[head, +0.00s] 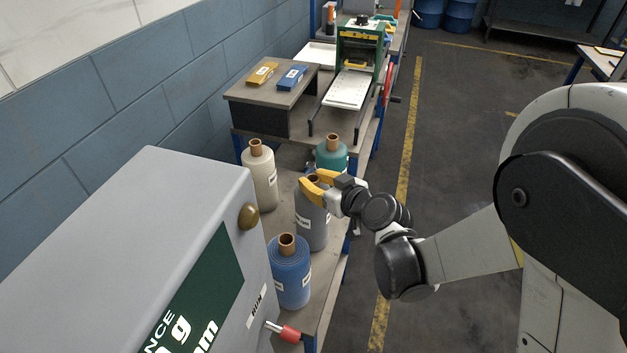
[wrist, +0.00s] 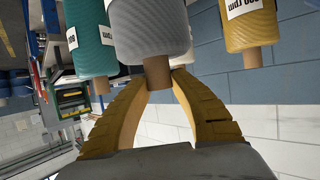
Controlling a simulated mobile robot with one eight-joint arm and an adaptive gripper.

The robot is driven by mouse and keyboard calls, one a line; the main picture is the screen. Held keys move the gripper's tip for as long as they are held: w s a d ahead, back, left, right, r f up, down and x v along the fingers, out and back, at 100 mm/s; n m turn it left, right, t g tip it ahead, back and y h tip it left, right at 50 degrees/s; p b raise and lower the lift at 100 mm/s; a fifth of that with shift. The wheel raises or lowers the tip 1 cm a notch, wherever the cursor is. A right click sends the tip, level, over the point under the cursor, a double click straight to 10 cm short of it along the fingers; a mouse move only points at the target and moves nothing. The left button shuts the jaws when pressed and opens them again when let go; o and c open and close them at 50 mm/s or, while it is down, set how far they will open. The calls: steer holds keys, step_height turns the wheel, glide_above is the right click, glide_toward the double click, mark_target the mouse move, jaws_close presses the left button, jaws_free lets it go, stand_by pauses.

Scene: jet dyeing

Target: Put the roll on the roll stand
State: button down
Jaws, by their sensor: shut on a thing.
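My gripper (head: 318,182) has its yellow fingers closed around the brown core at the top of the grey roll (head: 311,222). In the wrist view, which looks upside down, the fingers (wrist: 158,100) grip the core of the grey roll (wrist: 150,30). The grey roll is upright among the other rolls on the grey bench; I cannot tell if its base touches the surface. I cannot tell which thing is the roll stand.
A cream roll (head: 260,178), a teal roll (head: 331,155) and a blue roll (head: 290,275) stand close around it. A large grey machine housing (head: 150,230) is at the front left. A raised bench (head: 270,97) holds yellow and blue items. Floor (head: 470,130) is open to the right.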

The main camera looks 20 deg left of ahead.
steer(key=c, duration=1.2)
jaws_free()
steer(key=shift+d+r, duration=0.1)
steer(key=shift+r, duration=0.1)
steer(key=p+v, duration=0.3)
steer(key=v, duration=0.8)
steer(key=shift+s+d, duration=0.25)
steer(key=shift+d, duration=0.05)
